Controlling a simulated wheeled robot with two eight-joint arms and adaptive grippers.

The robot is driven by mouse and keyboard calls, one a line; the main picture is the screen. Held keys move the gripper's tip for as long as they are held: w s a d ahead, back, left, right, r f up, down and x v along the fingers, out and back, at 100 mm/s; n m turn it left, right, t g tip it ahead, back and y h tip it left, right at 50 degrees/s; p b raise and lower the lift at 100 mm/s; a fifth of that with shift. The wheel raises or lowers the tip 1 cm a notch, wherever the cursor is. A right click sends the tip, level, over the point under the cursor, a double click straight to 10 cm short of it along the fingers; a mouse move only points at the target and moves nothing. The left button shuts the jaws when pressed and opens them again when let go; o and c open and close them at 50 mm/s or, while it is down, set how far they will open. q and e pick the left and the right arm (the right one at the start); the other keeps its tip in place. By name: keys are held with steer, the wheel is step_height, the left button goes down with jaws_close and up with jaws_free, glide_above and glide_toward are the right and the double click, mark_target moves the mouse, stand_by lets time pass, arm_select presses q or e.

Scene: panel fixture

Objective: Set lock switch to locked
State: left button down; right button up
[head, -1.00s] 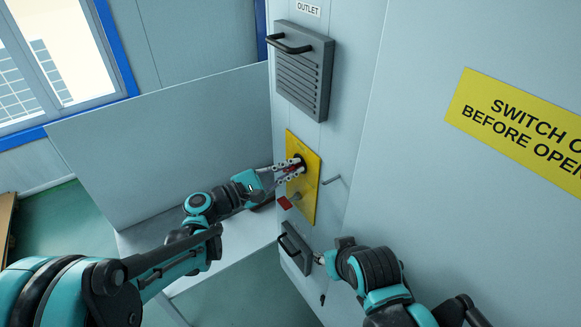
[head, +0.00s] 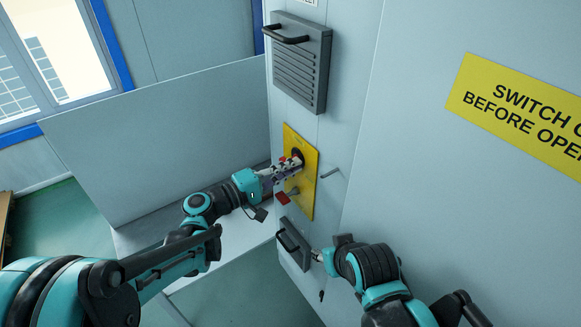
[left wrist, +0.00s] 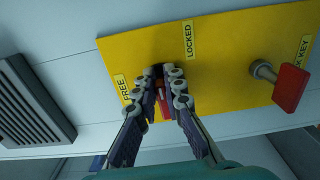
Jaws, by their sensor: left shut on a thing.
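The yellow panel (head: 308,188) is on the grey cabinet wall. In the left wrist view the panel (left wrist: 225,75) carries a FREE label (left wrist: 122,88) and a LOCKED label (left wrist: 189,40). My left gripper (head: 290,166) is at the panel's dark round recess. In the wrist view its fingers (left wrist: 168,82) are shut around the red lock switch (left wrist: 162,103), which is mostly hidden between them. I cannot tell exactly which label the switch points to. My right gripper (head: 318,256) is by the lower handle, small and partly hidden, so its jaws are unclear.
A red-tagged key (left wrist: 290,86) sticks out of the panel near my left gripper. A vented grey cover (head: 302,62) with a handle is above. A lower dark handle (head: 289,240) is below, and a thin peg (head: 330,173) projects at the right.

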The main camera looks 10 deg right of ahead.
arm_select(q)
steer(key=shift+f+m, duration=0.1)
steer(key=shift+m, duration=0.2)
steer(key=c, duration=1.6)
jaws_free()
steer(key=v, duration=1.2)
steer(key=shift+s, duration=0.1)
